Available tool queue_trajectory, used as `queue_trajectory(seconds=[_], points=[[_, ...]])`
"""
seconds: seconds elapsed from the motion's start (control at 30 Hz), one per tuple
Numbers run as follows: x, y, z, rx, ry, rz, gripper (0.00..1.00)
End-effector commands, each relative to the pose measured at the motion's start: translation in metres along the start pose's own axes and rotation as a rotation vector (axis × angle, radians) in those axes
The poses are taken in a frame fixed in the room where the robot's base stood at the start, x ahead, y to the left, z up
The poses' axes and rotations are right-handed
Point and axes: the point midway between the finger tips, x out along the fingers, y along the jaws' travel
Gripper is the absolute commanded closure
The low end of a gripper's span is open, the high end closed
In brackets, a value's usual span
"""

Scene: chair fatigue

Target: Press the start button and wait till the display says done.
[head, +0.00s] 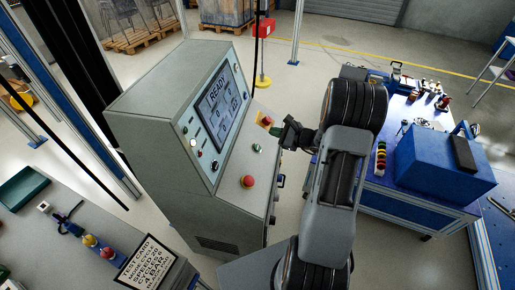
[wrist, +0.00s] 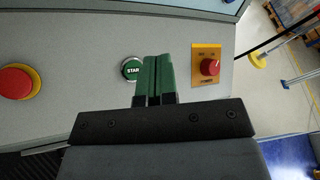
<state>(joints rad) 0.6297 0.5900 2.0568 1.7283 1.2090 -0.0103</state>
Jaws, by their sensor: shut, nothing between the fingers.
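The grey control cabinet (head: 160,110) stands left of my arm in the head view. Its display (head: 219,103) reads READY. In the head view my gripper (head: 281,132) is beside the panel.
A red mushroom button (head: 247,182) sits on the same panel, left of START in the wrist view (wrist: 17,82). A red knob on a yellow plate (wrist: 208,67) is right of my fingers. A blue case (head: 440,165) stands on a workbench at right.

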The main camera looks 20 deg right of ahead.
Motion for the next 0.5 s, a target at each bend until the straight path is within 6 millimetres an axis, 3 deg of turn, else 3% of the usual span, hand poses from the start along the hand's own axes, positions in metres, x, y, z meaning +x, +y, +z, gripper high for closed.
queue_trajectory(seconds=[0.5], points=[[0.043, 0.034, -0.035, 0.0, 0.0, 0.001, 1.0]])
